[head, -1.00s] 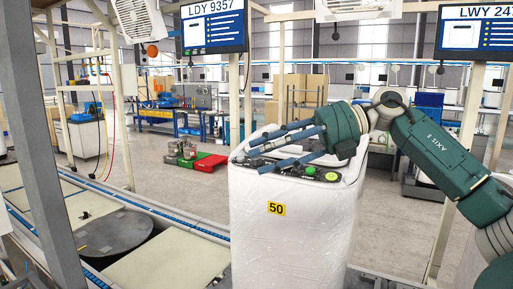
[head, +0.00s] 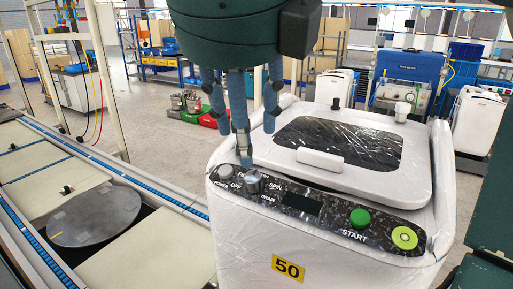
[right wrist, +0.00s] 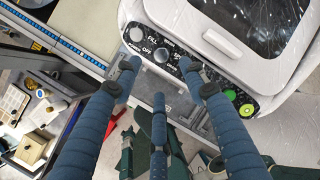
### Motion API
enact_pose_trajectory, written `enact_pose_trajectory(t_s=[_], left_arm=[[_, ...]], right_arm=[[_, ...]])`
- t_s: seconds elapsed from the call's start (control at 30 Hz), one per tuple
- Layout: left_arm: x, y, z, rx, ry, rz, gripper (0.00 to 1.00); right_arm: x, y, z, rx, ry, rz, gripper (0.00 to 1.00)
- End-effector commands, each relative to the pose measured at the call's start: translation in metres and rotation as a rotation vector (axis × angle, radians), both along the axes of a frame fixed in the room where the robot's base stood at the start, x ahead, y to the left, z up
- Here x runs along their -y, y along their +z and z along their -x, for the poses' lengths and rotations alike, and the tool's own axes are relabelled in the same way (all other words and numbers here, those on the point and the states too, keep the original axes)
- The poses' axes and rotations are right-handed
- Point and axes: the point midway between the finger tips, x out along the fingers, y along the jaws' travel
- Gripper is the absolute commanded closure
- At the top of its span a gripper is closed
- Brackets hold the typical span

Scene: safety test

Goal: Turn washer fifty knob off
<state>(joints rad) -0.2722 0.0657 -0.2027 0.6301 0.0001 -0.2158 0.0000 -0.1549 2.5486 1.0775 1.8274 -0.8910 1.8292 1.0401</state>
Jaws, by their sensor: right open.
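The white, plastic-wrapped washer (head: 225,240) stands upright with a yellow "50" label on its front. On its dark control panel is a round grey knob (head: 253,182), with OFF, SPIN and DRAIN printed around it. My left gripper is not in view.
A green START button (head: 359,218) and a yellow-green button (head: 404,237) are on the panel's right. The washer lid (head: 335,180) with its handle is behind the panel. A conveyor (head: 150,250) runs along the left.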

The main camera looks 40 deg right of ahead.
Motion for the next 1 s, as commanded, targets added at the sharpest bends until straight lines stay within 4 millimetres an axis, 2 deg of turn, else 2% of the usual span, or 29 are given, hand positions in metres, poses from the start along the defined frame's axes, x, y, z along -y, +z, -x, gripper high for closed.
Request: enact_pose_trajectory(t_s=[0.2,0.33,0.47,0.7,0.83,1.0], left_arm=[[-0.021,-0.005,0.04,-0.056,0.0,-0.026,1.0],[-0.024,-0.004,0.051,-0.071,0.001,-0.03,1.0],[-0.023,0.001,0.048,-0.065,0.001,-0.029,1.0],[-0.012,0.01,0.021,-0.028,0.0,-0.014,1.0],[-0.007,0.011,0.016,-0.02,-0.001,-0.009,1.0],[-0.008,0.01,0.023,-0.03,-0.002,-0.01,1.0]], right_arm=[[0.004,-0.017,-0.004,-0.001,0.001,0.025,0.57],[0.012,-0.037,-0.012,-0.003,0.0,0.025,0.57],[0.02,-0.058,-0.021,-0.003,0.002,0.023,0.57],[0.03,-0.088,-0.032,-0.003,0.003,0.02,0.57],[0.032,-0.095,-0.034,-0.001,0.004,0.02,0.57],[0.032,-0.097,-0.035,-0.001,0.003,0.018,0.57]])
